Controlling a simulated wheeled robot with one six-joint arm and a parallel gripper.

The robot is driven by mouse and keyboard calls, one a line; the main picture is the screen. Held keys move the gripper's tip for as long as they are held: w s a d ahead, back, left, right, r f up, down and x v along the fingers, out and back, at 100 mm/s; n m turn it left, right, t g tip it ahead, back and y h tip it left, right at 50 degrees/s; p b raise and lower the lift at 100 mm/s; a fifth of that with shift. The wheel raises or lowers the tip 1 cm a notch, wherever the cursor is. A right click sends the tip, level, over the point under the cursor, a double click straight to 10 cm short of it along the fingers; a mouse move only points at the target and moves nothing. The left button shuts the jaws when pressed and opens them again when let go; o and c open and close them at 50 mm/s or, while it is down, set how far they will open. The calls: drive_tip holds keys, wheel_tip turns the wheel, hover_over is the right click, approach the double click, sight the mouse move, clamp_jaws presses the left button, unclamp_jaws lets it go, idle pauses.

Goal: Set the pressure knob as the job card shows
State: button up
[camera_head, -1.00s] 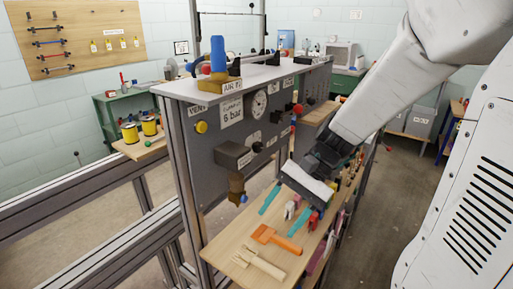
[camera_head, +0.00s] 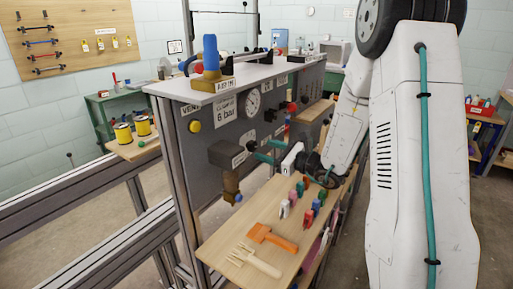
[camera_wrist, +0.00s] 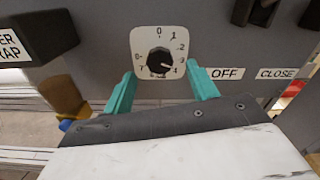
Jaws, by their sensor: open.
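The black round knob (camera_wrist: 160,61) sits on a white square dial plate (camera_wrist: 142,40) on the grey panel. Its pale mark seems to point to the lower right, near the 4. My gripper (camera_wrist: 162,90) is open, with one teal finger on each side, just below and beside the plate; I see no contact with the knob. In the head view my gripper (camera_head: 268,151) faces the panel from the right, and the knob is hard to make out there. A white card (camera_head: 227,108) on the panel reads "6 bar"; its upper line is too small to read.
A dark box (camera_head: 227,153) juts from the panel left of the knob. OFF (camera_wrist: 224,73) and CLOSE (camera_wrist: 284,73) labels are to its right. A pressure gauge (camera_head: 253,103) is above. Colored pegs, an orange tool (camera_head: 272,237) and a wooden fork (camera_head: 254,263) lie on the shelf below.

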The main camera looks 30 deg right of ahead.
sight(254, 146)
drive_tip(key=x, duration=0.5)
drive_tip(key=shift+s, duration=0.1)
drive_tip(key=shift+c, duration=0.4)
drive_tip(key=c, duration=0.9)
